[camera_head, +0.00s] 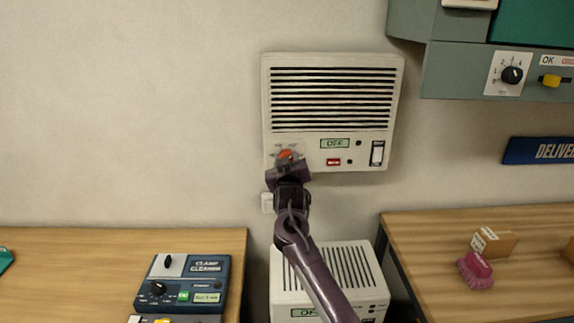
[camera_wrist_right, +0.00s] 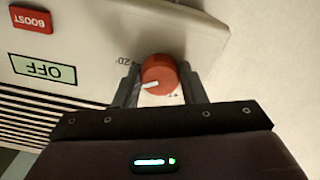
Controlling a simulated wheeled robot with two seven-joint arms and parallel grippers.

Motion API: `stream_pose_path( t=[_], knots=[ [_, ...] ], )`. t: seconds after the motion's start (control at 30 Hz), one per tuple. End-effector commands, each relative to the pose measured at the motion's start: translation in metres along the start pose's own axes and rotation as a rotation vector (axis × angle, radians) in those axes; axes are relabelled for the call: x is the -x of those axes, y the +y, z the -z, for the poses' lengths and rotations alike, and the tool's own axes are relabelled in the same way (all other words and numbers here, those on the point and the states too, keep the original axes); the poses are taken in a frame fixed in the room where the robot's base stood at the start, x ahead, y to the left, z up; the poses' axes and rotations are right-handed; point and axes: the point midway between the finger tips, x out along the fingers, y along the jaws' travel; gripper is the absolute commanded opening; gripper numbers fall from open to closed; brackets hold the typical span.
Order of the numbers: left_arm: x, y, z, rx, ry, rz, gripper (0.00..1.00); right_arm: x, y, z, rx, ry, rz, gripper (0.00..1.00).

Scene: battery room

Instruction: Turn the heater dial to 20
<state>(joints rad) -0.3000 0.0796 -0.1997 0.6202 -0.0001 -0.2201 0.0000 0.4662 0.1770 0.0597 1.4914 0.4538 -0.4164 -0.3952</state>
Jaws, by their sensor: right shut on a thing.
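The white wall heater (camera_head: 333,150) has a vented grille, and its small green display (camera_head: 335,143) reads OFF. Its red-orange dial (camera_head: 286,154) is at the lower left of the front, partly covered by my right gripper (camera_head: 287,162). In the right wrist view the heater is turned around; the red dial (camera_wrist_right: 158,70) sits between the two dark fingers of my right gripper (camera_wrist_right: 159,80), which is shut on it. The dial's white pointer mark points left and slightly down in that view. A "20" label (camera_wrist_right: 104,61) is printed left of the dial. My left gripper is not in view.
A red BOOST button (camera_head: 333,162) and a white rocker switch (camera_head: 377,153) are on the heater. A second heater (camera_head: 330,275) stands below, behind my arm. Wooden tables are at left (camera_head: 60,275) and right (camera_head: 420,250). A grey-green cabinet (camera_head: 450,70) hangs at upper right.

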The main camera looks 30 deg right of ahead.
Motion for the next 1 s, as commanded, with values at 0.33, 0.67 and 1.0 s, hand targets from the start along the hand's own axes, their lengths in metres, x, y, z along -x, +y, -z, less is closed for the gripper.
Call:
stream_pose_path(
  t=[0.33,0.67,1.0],
  knots=[
    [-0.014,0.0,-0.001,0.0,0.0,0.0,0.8,0.0,-0.003,-0.004,-0.311,-0.006,0.002,0.14],
    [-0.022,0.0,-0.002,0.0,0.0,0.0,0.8,0.0,-0.003,-0.003,-0.507,-0.006,0.001,0.14],
    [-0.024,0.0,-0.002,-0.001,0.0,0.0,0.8,0.0,-0.003,-0.002,-0.58,-0.006,0.002,0.14]
  ],
)
